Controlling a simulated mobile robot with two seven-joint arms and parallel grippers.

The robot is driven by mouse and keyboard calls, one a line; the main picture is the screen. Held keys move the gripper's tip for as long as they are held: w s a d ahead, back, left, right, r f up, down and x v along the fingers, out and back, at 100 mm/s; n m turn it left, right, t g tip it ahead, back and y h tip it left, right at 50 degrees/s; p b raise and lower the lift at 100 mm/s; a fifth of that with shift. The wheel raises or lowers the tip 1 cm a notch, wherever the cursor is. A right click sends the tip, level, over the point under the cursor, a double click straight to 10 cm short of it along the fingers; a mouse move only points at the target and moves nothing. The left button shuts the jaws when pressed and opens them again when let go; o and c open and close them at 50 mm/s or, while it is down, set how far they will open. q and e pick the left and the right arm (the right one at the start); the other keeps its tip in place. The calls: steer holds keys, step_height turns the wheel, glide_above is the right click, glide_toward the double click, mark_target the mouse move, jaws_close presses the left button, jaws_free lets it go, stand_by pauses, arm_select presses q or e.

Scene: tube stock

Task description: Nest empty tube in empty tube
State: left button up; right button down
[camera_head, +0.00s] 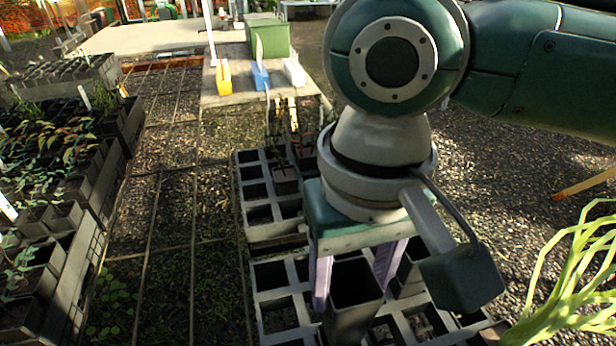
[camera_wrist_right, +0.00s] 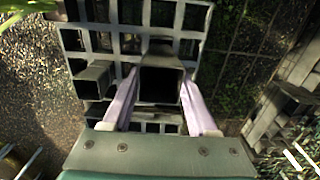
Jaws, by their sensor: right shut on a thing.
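My right gripper (camera_head: 352,292) points down over the near tube tray (camera_head: 268,275), its two pale purple fingers on opposite sides of a black square tube (camera_head: 352,318). The gripper is shut on this tube, which is upright with a dark, open top. I cannot tell whether its foot is clear of the tray. In the right wrist view, the same tube (camera_wrist_right: 161,86) shows between the fingers (camera_wrist_right: 160,78). Another dark tube (camera_head: 410,275) stands in the tray just right of the fingers, partly hidden. It seems to show in the wrist view (camera_wrist_right: 94,80). My left gripper is out of view.
A second tray (camera_head: 250,190) behind holds a few dark tubes with plants (camera_head: 286,178). Plant-filled trays (camera_head: 60,270) line the left. A bench (camera_head: 235,88) at the back carries a green box (camera_head: 270,38) and yellow and blue items. Pale green leaves (camera_head: 570,290) reach in at lower right.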

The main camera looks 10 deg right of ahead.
steer(key=shift+f, duration=0.25)
steer(key=shift+f+b, duration=0.45)
steer(key=shift+f, duration=1.05)
steer(key=shift+f+b, duration=0.75)
steer(key=shift+f, duration=0.95)
steer(key=shift+f, duration=0.3)
steer(key=shift+c, duration=0.5)
jaws_free()
